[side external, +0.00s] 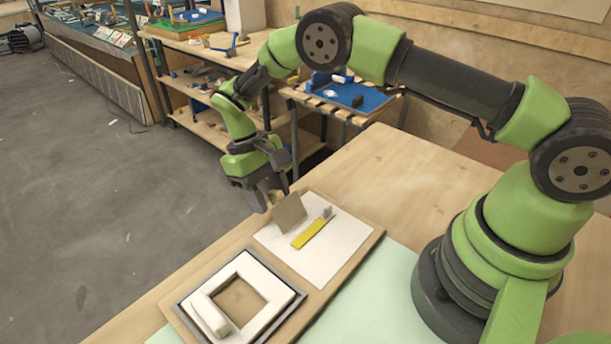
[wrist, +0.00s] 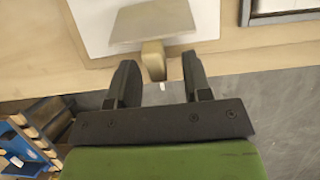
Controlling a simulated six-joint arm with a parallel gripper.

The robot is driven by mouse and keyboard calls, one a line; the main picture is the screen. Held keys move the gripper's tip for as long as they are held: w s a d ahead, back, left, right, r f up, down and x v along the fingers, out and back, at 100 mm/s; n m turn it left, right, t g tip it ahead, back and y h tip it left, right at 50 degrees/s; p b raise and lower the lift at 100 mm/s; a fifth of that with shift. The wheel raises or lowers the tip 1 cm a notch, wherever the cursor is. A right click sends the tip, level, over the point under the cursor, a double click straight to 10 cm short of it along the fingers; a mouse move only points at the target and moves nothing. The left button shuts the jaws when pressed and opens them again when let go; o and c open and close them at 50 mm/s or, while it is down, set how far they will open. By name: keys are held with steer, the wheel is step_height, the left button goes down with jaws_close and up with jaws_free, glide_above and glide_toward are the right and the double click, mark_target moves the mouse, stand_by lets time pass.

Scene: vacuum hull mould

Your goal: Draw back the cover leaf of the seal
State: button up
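A thin grey-beige leaf (side external: 289,214) stands tilted on a white sheet (side external: 340,247) in the side view; I take it for the cover leaf. In the wrist view the leaf (wrist: 152,20) lies ahead of my gripper, with a tan tab (wrist: 153,62) at its near edge. My gripper (wrist: 160,68) is open, and the tab shows between its fingertips; I cannot tell whether they touch it. In the side view my gripper (side external: 272,203) is just behind and left of the leaf, at the board's far edge. I cannot single out the seal.
A yellow strip (side external: 310,233) with a small grey piece (side external: 327,212) at its end is right of the leaf. A white square frame (side external: 262,272) in a dark tray, with a white roll (side external: 208,314) on it, is at the board's near end. Shelving (side external: 205,103) stands behind.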

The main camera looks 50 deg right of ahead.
steer(key=shift+r, duration=0.1)
steer(key=shift+v, duration=2.95)
steer(key=s+d+r+t, duration=0.1)
steer(key=d+r, duration=0.1)
steer(key=r, duration=0.8)
steer(key=s+d+r+t, duration=0.1)
steer(key=r, duration=0.9)
steer(key=s+d+r+m+t+y, duration=0.1)
steer(key=s+r+t, duration=0.2)
steer(key=s, duration=0.3)
steer(key=s+d+r+t, duration=0.1)
steer(key=s+r+t, duration=0.2)
steer(key=s, duration=0.4)
steer(key=s+f+m+t+y, duration=0.1)
steer(key=s+f+m+t, duration=0.2)
steer(key=s, duration=0.4)
steer(key=shift+s+d+f+t, duration=0.25)
steer(key=shift+f+t, duration=0.15)
steer(key=shift+f, duration=0.1)
